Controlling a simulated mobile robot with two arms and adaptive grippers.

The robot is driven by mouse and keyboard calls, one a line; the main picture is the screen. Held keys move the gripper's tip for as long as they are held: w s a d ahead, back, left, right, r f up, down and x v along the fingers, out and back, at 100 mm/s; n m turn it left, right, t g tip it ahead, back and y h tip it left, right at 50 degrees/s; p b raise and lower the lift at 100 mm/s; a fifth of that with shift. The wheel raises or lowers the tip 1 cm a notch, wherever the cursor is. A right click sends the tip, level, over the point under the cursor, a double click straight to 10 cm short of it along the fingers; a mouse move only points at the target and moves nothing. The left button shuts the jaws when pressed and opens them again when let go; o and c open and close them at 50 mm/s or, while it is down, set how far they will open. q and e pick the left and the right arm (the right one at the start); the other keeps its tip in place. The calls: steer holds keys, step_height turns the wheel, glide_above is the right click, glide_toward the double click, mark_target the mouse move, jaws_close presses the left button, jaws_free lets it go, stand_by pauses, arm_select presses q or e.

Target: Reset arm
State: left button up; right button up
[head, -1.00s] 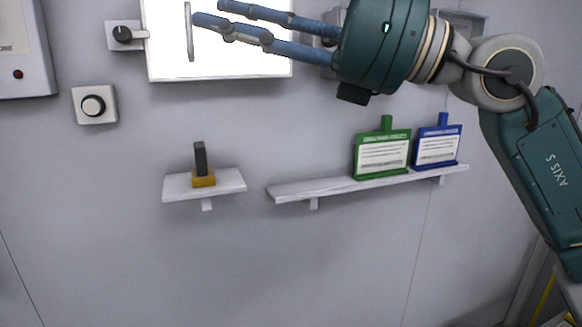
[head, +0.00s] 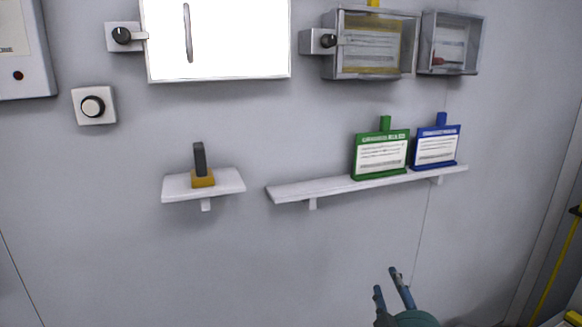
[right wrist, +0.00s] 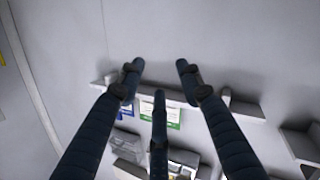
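My right gripper (head: 386,281) is low in the head view, at the bottom edge right of centre, with its blue fingers pointing up. In the right wrist view its fingers (right wrist: 158,67) are spread apart with nothing between them, so it is open and empty. It is well below the long shelf (head: 310,190) and apart from it. Most of the right arm is below the picture. My left gripper is in neither view.
A green card holder (head: 381,156) and a blue one (head: 436,149) stand on the long shelf. A small shelf (head: 226,181) holds a dark-handled yellow block (head: 203,178). Above are a bright white panel (head: 235,40) and two wall boxes (head: 332,60) (head: 428,50). The wall below the shelves is clear.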

steer(key=s+f+m+g, duration=0.1)
steer(key=s+f+g, duration=0.2)
steer(key=s+f, duration=0.4)
steer(key=s+f+m+g, duration=0.1)
steer(key=s+f+g, duration=0.3)
steer(key=f, duration=0.6)
steer(key=s+f+g+y, duration=0.1)
steer(key=s+f+g, duration=0.1)
steer(key=s+f, duration=0.35)
steer(key=s+f+g, duration=0.2)
steer(key=s, duration=0.6)
steer(key=s+f+g+y, duration=0.1)
steer(key=s+f+g, duration=0.1)
steer(key=s+f, duration=0.3)
steer(key=s+f+g, duration=0.1)
steer(key=s+f, duration=0.1)
steer(key=f, duration=1.1)
steer(key=s+f, duration=0.3)
steer(key=f, duration=1)
steer(key=s+d+f+g, duration=0.1)
steer(key=s+d+f, duration=0.1)
steer(key=s+f, duration=1.2)
steer(key=shift+s+d+h, duration=0.2)
steer(key=shift+s+h, duration=0.1)
steer(key=shift+s, duration=0.4)
